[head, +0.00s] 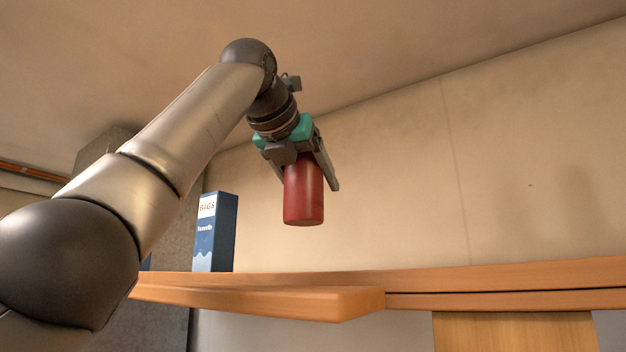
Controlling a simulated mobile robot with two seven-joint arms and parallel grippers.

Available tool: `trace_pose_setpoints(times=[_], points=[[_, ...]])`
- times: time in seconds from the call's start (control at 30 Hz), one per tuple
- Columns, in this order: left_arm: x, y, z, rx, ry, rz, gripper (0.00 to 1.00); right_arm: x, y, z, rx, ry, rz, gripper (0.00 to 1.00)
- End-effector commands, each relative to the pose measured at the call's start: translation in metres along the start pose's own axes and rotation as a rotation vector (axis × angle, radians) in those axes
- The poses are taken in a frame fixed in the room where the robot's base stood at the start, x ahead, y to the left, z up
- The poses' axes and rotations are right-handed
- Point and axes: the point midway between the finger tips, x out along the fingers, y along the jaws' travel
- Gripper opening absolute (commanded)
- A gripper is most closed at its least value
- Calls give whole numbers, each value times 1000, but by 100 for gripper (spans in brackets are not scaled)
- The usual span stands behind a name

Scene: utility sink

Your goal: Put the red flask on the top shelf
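The red flask (304,198) hangs upright in the air in the head view, above the level of the wooden top shelf (335,303). My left gripper (308,172) is shut on the flask's upper part, with one finger on each side. The flask's top is hidden between the fingers and the gripper body. A gap shows between the flask's base and the shelf edge. The upper surface of the shelf is not visible from this low angle. My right gripper is not in view.
A blue box marked BAGS (215,232) stands on the shelf, left of the flask. Part of another blue thing shows behind my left arm. The shelf line right of the flask looks clear. A plain wall (520,170) rises behind.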

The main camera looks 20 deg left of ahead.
Motion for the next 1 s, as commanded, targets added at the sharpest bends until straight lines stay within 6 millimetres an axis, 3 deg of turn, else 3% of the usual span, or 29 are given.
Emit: trace_pose_setpoints(times=[0.63, 1.0], points=[[20, 1, -49, 0, 1, 2, 0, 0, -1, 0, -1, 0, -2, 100], [23, 0, -57, -1, 1, 1, 0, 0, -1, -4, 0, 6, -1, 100]])
